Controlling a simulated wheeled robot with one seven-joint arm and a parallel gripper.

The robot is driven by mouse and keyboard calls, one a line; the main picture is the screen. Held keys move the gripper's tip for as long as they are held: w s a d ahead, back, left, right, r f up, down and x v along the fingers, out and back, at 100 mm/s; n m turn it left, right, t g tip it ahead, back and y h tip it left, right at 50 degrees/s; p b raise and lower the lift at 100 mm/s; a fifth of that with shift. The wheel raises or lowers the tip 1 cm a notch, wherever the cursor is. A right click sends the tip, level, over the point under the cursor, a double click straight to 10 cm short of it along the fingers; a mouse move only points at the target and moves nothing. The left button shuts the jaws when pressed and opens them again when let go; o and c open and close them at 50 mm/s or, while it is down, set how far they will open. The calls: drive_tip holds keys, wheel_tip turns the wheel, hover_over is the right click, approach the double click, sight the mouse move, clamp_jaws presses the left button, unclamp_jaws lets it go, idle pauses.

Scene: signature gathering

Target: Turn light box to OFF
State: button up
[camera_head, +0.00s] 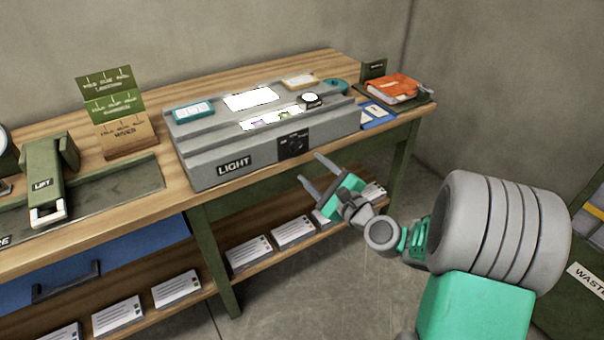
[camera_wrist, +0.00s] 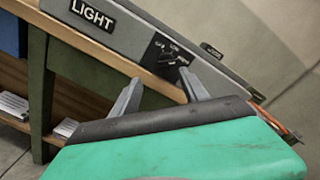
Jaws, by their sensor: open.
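The grey light box (camera_head: 212,154) sits on the wooden bench, with a "LIGHT" label on its front. Its top panels glow white. A black switch plate with a dial (camera_head: 293,143) is on the box's front face, right of the label. The dial plate also shows in the wrist view (camera_wrist: 168,52), with small white markings too small to read surely. My gripper (camera_head: 311,168) is open and empty, in front of the bench and just below and right of the dial. In the wrist view my gripper's fingers (camera_wrist: 160,95) point up toward the box front, apart from the dial.
The wooden bench (camera_head: 150,195) has a front edge close to my gripper. An orange book (camera_head: 393,88) lies at its right end and a green lift device (camera_head: 45,175) at left. A lower shelf holds several card stacks (camera_head: 292,232). Open floor lies before the bench.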

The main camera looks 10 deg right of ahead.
sight(296, 147)
drive_tip(key=shift+m+t, duration=0.3)
drive_tip(key=shift+m, duration=0.3)
drive_tip(key=x, duration=0.5)
drive_tip(key=d+x, duration=0.1)
drive_tip(key=x, duration=0.1)
drive_tip(key=shift+w+a+r, duration=0.15)
drive_tip(key=shift+w+r, duration=0.05)
drive_tip(key=shift+w, duration=0.3)
drive_tip(key=shift+c, duration=0.2)
clamp_jaws()
